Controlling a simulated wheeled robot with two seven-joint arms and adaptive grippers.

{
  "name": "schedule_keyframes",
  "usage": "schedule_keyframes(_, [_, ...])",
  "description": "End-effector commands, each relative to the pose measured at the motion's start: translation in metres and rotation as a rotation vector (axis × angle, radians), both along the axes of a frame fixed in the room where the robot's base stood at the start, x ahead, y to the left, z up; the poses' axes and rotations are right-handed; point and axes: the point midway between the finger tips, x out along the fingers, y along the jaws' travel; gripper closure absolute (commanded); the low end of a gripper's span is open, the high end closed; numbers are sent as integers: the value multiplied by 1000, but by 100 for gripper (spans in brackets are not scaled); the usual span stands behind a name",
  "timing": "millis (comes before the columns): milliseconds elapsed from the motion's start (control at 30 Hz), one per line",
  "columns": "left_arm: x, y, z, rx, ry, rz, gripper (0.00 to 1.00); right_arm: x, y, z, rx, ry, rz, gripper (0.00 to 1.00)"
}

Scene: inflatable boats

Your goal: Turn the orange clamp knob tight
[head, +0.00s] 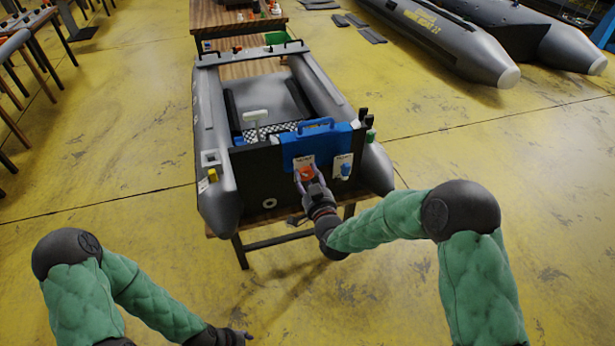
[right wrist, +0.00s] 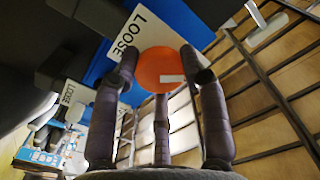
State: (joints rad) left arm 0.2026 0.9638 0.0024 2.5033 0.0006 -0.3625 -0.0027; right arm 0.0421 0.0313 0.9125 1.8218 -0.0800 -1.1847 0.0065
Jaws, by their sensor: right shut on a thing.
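The orange clamp knob (right wrist: 165,70) is round with a small white mark on its face. It sits on a white plate (right wrist: 140,30) lettered "LOOSE", on a blue clamp board (head: 295,145) at the boat's black transom. My right gripper (head: 306,175) is at the knob, its fingers (right wrist: 160,75) closed around the knob's rim. In the head view the knob (head: 306,173) shows between the fingers. A blue knob (head: 346,169) on a second white plate is just to the right. My left gripper (head: 240,338) hangs low at the bottom edge, away from the boat; its fingers are not clear.
The grey inflatable boat (head: 215,140) rests on a wooden stand (head: 290,230). Small bottles (head: 368,125) stand at the transom's right end. Larger boats (head: 440,35) lie at back right. The yellow floor in front is clear.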

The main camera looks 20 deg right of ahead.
Motion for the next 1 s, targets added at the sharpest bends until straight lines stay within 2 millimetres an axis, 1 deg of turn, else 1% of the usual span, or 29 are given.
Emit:
schedule_keyframes(200, [0, 0, 0, 0, 0, 0, 49, -1, 0, -2, 247, 13, 1, 100])
schedule_keyframes(300, [0, 0, 0, 0, 0, 0, 49, -1, 1, -2, 343, 17, 1, 100])
schedule_keyframes(400, [0, 0, 0, 0, 0, 0, 49, -1, 1, -2, 401, 19, 1, 100])
schedule_keyframes(867, [0, 0, 0, 0, 0, 0, 49, -1, 1, -2, 416, 19, 1, 100])
schedule_keyframes(900, [0, 0, 0, 0, 0, 0, 49, -1, 1, -2, 416, 19, 1, 48])
schedule_keyframes(933, [0, 0, 0, 0, 0, 0, 49, -1, 1, -2, 416, 19, 1, 39])
schedule_keyframes(1000, [0, 0, 0, 0, 0, 0, 49, -1, 1, -2, 416, 18, 1, 37])
